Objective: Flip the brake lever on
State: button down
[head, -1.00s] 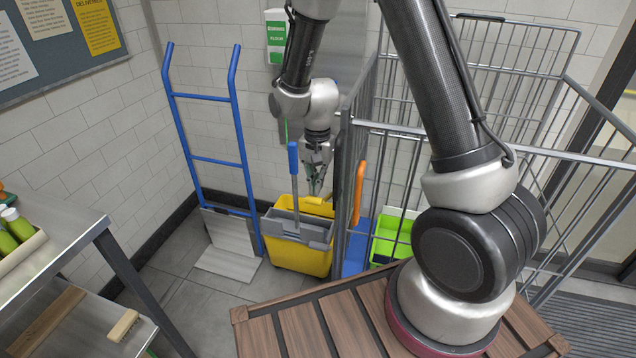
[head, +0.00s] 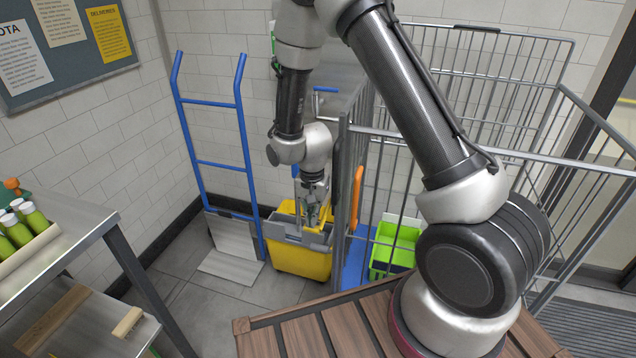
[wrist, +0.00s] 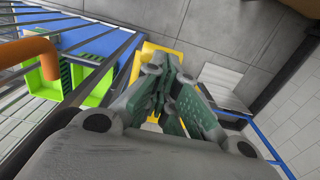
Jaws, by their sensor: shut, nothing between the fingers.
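An orange lever (head: 357,193) stands upright beside the near left post of the wire cage cart (head: 341,185), and I take it for the brake lever. An orange bar, probably the same lever, shows at the left edge of the wrist view (wrist: 28,52). My gripper (head: 312,220) points down over the yellow bucket, to the left of the cage post and apart from the orange lever. In the wrist view its green-padded fingers (wrist: 172,62) are together with nothing between them. The arm and fingers hide part of the bucket.
A yellow bucket (head: 300,264) with a grey wringer stands under my gripper. A blue hand truck (head: 243,150) leans at the wall to the left. Green bins (head: 393,250) sit inside the cage. A steel table (head: 75,232) is at the left.

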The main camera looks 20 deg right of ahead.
jog(key=shift+w+f, duration=0.1)
jog(key=shift+f, duration=1.85)
jog(key=shift+w, duration=0.1)
jog(key=r, duration=0.3)
jog(key=s+r, duration=0.1)
jog(key=shift+s+a+r, duration=0.1)
jog(key=shift+a+r, duration=0.1)
jog(key=shift+a, duration=0.2)
jog(key=s+a+r, duration=0.9)
jog(key=s+r, duration=0.2)
jog(key=s, duration=0.1)
jog(key=shift+s, duration=0.35)
jog(key=shift+r, duration=0.1)
